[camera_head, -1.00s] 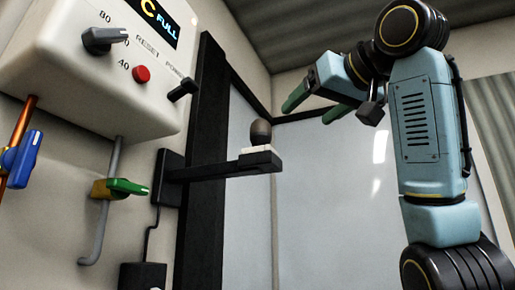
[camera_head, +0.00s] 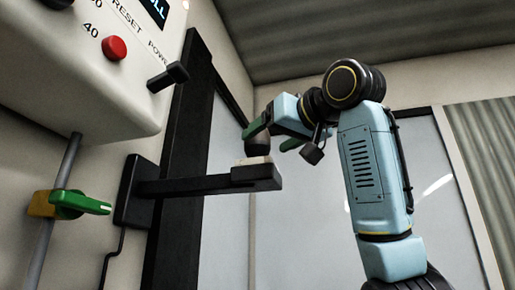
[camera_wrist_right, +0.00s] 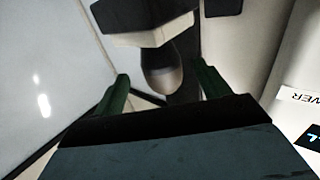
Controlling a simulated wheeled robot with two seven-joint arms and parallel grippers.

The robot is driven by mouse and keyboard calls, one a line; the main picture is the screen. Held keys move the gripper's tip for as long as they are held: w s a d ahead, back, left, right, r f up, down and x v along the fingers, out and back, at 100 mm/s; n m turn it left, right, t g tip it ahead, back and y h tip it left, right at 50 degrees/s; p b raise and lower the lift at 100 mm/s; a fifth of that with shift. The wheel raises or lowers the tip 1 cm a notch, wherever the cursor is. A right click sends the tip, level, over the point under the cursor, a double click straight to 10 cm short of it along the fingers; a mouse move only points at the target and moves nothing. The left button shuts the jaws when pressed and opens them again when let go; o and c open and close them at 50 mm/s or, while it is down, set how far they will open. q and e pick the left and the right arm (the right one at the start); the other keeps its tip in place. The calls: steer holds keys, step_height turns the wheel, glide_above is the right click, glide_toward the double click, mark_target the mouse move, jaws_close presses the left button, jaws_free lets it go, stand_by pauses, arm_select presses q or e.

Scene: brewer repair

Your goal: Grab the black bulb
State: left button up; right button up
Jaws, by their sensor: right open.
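The black bulb (camera_head: 257,145) stands upright on a pale base at the end of a dark wall-mounted arm (camera_head: 205,183). My right gripper (camera_head: 272,134) is open at the bulb, reaching in from the right, and one green finger overlaps the bulb's top in the head view. In the right wrist view the bulb (camera_wrist_right: 163,75) shows between the two green fingers (camera_wrist_right: 163,88), with a visible gap on each side. Its base and the dark arm appear above it in that view. My left gripper is not in view.
A white control box (camera_head: 95,75) with a red button (camera_head: 114,48) and a black power lever (camera_head: 168,77) hangs at the upper left. Below it is a pipe with a green-handled valve (camera_head: 80,202). A dark vertical post (camera_head: 187,150) stands behind the arm.

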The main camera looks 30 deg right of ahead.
mark_target(265, 140)
steer(key=w, duration=0.1)
steer(key=w+p, duration=0.1)
steer(key=shift+w+r+p, duration=0.25)
steer(key=shift+w+p, duration=0.05)
steer(key=shift+w+a+f+p, duration=0.15)
steer(key=shift+w+p, duration=0.15)
steer(key=shift+w, duration=0.9)
steer(key=shift+s, duration=0.2)
steer(key=shift+w, duration=0.15)
steer(key=c, duration=0.9)
steer(key=shift+c, duration=0.9)
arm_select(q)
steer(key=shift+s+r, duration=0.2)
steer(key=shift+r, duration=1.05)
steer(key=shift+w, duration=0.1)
